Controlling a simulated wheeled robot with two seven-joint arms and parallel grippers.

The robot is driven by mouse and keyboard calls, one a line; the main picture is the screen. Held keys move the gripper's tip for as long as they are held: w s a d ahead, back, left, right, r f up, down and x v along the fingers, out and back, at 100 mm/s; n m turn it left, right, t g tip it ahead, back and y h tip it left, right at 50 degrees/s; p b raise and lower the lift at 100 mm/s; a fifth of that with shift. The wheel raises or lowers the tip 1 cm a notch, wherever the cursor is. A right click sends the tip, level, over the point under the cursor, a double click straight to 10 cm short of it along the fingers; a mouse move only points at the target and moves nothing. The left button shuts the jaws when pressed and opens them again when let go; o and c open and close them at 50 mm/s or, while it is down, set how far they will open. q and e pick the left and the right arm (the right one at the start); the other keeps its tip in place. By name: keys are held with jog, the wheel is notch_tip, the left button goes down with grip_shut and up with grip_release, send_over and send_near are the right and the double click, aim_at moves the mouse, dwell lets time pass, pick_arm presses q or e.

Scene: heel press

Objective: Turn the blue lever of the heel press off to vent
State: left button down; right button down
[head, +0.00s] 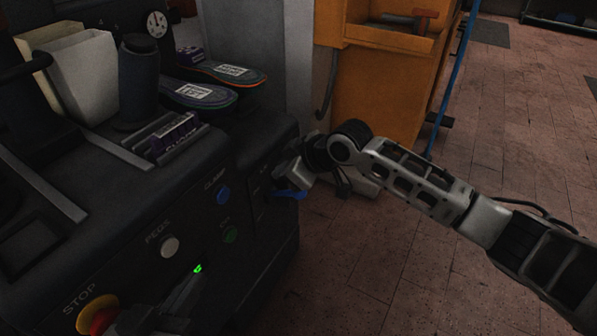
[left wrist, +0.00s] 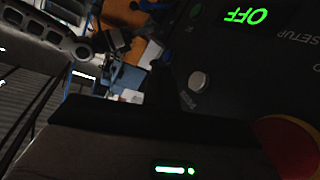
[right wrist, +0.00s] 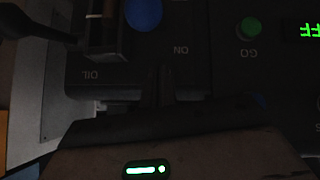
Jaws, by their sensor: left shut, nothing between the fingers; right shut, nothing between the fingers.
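The heel press (head: 110,215) is a dark machine filling the left of the head view. Its blue lever (head: 290,194) sticks out low at the right end of its panel. My right gripper (head: 284,178) is shut and empty, right at the lever; I cannot tell whether they touch. In the right wrist view a large blue rounded part (right wrist: 143,12), seemingly the lever, lies just beyond the fingers (right wrist: 162,84), near labels OIL and ON. My left gripper (head: 185,292) is shut and empty, low over the front panel; its tips are hard to make out.
The panel carries a blue button (head: 223,195), a green button (head: 231,234), a white button (head: 169,246) and a red stop button (head: 97,316). A green OFF display (left wrist: 245,16) is lit. Insoles (head: 200,95) lie on top. An orange cabinet (head: 375,85) stands behind.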

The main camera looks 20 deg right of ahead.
aim_at(291, 193)
jog(key=f, duration=0.1)
jog(key=d+f+b, duration=0.1)
jog(key=f, duration=0.1)
jog(key=shift+s+d+f, duration=0.1)
jog(key=shift+f, duration=0.15)
pick_arm(q)
jog(key=shift+d+r+n+h, duration=0.3)
jog(key=shift+n+h, duration=0.1)
jog(key=shift+h, duration=0.1)
pick_arm(e)
jog(key=shift+s+d+f, duration=0.1)
jog(key=shift+d+f, duration=0.05)
jog(key=shift+f, duration=0.1)
pick_arm(q)
jog(key=shift+w+d+f+b, duration=0.1)
jog(key=shift+f+b, duration=0.05)
jog(key=shift+b, duration=0.15)
pick_arm(e)
jog(key=shift+f, duration=0.1)
